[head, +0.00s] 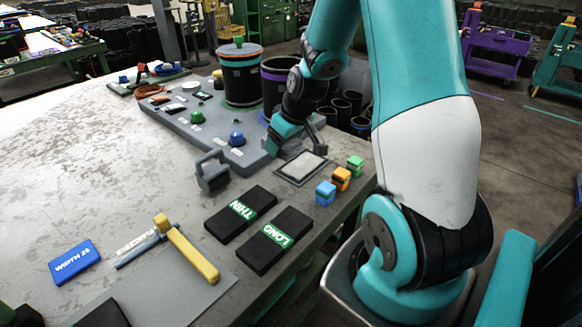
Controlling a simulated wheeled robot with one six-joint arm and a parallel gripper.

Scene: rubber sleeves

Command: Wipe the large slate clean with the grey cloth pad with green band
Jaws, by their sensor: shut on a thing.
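My gripper (292,146) points down just behind the slate, beside the grey raised board. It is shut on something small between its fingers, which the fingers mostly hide. I cannot make out its colour or a green band. I see no grey cloth pad with a green band elsewhere on the table.
A grey block with a handle (212,172) stands left of the slate. Orange (341,178), green (355,166) and blue (326,192) cubes sit to its right. Black THIN (226,224) and LONG (262,253) blocks lie in front. Banded tubs (240,82) stand behind.

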